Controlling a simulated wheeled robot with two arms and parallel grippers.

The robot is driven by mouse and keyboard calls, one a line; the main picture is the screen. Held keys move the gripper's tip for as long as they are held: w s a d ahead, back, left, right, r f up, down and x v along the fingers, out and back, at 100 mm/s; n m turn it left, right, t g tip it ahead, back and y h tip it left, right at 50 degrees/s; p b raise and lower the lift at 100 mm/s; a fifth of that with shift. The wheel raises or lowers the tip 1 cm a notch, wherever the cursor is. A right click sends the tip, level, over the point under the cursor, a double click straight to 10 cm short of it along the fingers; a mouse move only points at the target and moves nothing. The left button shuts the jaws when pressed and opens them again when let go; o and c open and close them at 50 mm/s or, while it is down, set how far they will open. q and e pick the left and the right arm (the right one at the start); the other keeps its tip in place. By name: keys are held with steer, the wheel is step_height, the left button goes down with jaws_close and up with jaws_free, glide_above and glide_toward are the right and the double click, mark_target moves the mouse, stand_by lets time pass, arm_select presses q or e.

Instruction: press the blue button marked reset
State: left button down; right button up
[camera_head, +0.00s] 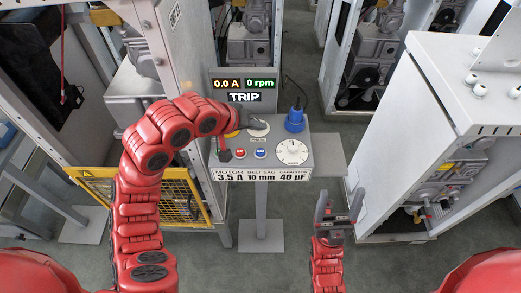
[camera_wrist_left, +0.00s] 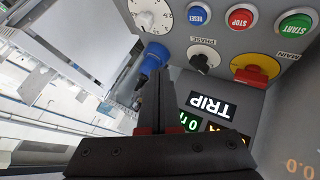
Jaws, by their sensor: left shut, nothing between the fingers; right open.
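The blue button marked RESET (camera_wrist_left: 197,14) sits at the top of the left wrist view, beside the red STOP button (camera_wrist_left: 240,17) and the green START button (camera_wrist_left: 295,24). In the head view the blue button (camera_head: 260,153) is on the grey panel, right of the red one (camera_head: 240,154). My left gripper (camera_head: 262,126) is shut and empty over the back part of the panel, behind the blue button and apart from it. Its closed fingers (camera_wrist_left: 158,95) show in the left wrist view. My right gripper (camera_head: 339,212) is open and empty, in front and right of the panel.
A blue plug (camera_head: 295,121) stands at the panel's back right, behind a white dial (camera_head: 292,152). A black PHASE knob (camera_wrist_left: 203,60) and a yellow-red main switch (camera_wrist_left: 255,69) lie near the buttons. The display (camera_head: 243,84) reads TRIP. Cabinets stand on both sides.

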arm_select(q)
steer(key=b, duration=0.5)
glide_above(258, 154)
step_height(258, 154, down, 7)
steer(key=shift+f, duration=0.8)
stand_by(1.2)
steer(key=shift+f, duration=0.35)
steer(key=shift+f, duration=0.5)
stand_by(0.5)
steer(key=shift+r, duration=0.1)
steer(key=shift+r+p, duration=0.5)
steer(key=shift+r, duration=0.3)
